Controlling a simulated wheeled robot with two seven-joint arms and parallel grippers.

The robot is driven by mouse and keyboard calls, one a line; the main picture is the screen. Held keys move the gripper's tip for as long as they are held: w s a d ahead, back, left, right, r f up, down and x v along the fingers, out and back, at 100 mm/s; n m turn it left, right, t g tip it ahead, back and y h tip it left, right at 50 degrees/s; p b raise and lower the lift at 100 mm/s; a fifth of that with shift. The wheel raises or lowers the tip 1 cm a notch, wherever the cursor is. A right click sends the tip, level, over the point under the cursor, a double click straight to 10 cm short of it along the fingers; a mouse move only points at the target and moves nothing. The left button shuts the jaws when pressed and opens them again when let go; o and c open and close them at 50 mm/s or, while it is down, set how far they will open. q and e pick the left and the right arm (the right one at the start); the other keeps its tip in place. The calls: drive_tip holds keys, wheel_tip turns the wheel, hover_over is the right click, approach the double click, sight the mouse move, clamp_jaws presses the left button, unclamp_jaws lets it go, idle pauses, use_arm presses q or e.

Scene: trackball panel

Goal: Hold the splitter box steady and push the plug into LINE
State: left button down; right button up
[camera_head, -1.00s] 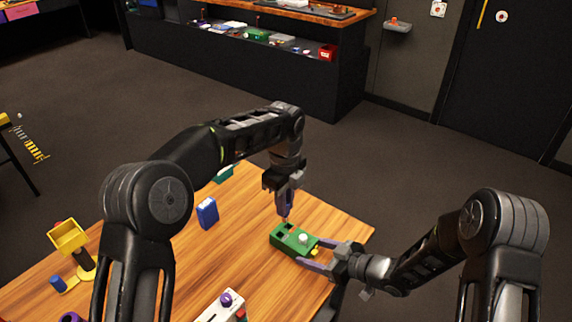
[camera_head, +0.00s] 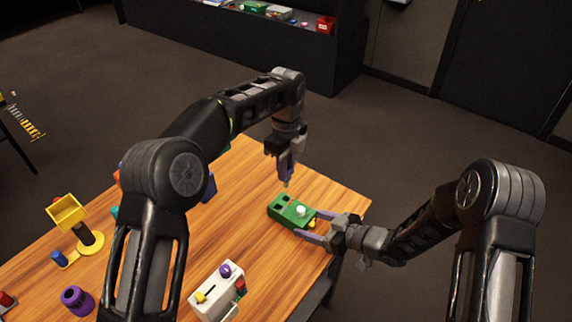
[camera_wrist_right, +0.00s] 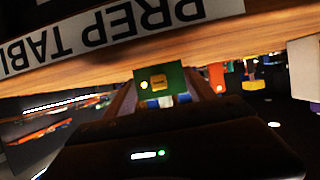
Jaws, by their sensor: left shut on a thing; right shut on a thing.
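The green splitter box (camera_head: 283,213) lies near the right edge of the wooden table. It has dark square openings on top, a white knob (camera_head: 301,210) and a yellow part at its near end. My right gripper (camera_head: 309,231) is shut on the box's near right end. The right wrist view shows the box's green end (camera_wrist_right: 175,72) between the fingers. My left gripper (camera_head: 287,181) points down just above and behind the box's far left end. It is shut on a small plug, of which only a teal tip shows. The tip looks apart from the box. I cannot read the LINE label.
A white box with purple and yellow knobs (camera_head: 215,291) stands at the near side of the table (camera_head: 262,258). A yellow stand (camera_head: 88,243), a purple cylinder (camera_head: 77,300) and a blue block are at left. The table around the green box is clear.

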sight(286, 186)
use_arm(q)
drive_tip(key=shift+f, duration=2.05)
drive_tip(key=shift+f, duration=1.6)
drive_tip(key=c, duration=1.3)
unclamp_jaws()
drive_tip(key=shift+o, duration=0.2)
wheel_tip(286, 186, up, 7)
drive_tip(key=shift+r, duration=0.2)
use_arm(e)
drive_tip(key=o, duration=1.6)
